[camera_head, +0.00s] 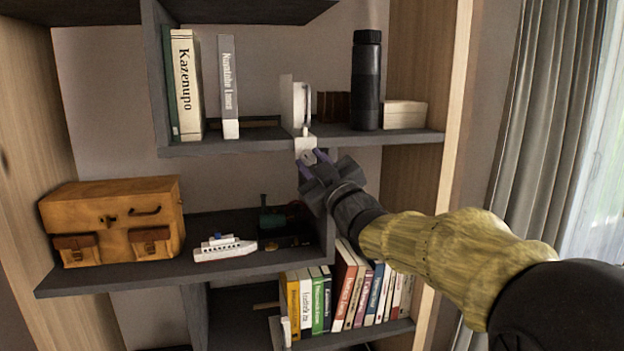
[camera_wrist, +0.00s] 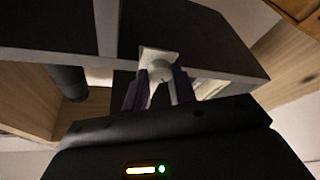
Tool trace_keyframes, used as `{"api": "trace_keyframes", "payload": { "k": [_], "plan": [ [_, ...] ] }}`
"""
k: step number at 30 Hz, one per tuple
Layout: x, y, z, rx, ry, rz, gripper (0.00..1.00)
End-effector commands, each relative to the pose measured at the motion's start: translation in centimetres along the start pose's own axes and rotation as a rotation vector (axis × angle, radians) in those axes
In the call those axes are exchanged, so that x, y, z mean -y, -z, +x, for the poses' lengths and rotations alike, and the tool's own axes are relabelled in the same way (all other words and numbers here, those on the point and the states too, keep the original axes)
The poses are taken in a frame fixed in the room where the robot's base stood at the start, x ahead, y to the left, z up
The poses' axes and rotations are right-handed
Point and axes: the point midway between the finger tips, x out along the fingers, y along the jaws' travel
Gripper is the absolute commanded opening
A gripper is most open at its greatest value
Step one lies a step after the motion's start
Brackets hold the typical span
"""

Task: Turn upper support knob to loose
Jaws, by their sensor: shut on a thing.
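A white clamp-like support (camera_head: 304,142) sits on the front edge of the upper shelf (camera_head: 240,144). Its upright part rises above the board, and its lower part hangs below the edge. A small pale round knob (camera_head: 308,157) is under it; the knob also shows in the wrist view (camera_wrist: 160,71), below the support's white plate (camera_wrist: 152,55). My gripper (camera_head: 312,163) reaches up from the lower right, with its purple-grey fingers on either side of the knob. In the wrist view my gripper (camera_wrist: 160,84) is shut on the knob. The fingers partly hide the knob's sides.
Books (camera_head: 186,85), a black bottle (camera_head: 366,80) and a white box (camera_head: 404,115) stand on the upper shelf. Below are an orange-brown case (camera_head: 115,205), a toy ship (camera_head: 224,248) and a row of books (camera_head: 345,290). A curtain (camera_head: 535,110) hangs at right.

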Motion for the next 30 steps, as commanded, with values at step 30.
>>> {"api": "trace_keyframes", "payload": {
  "k": [30],
  "plan": [
    [-0.69, 0.7, 0.29, 0.046, 0.363, -0.888, 0.04]
  ]
}}
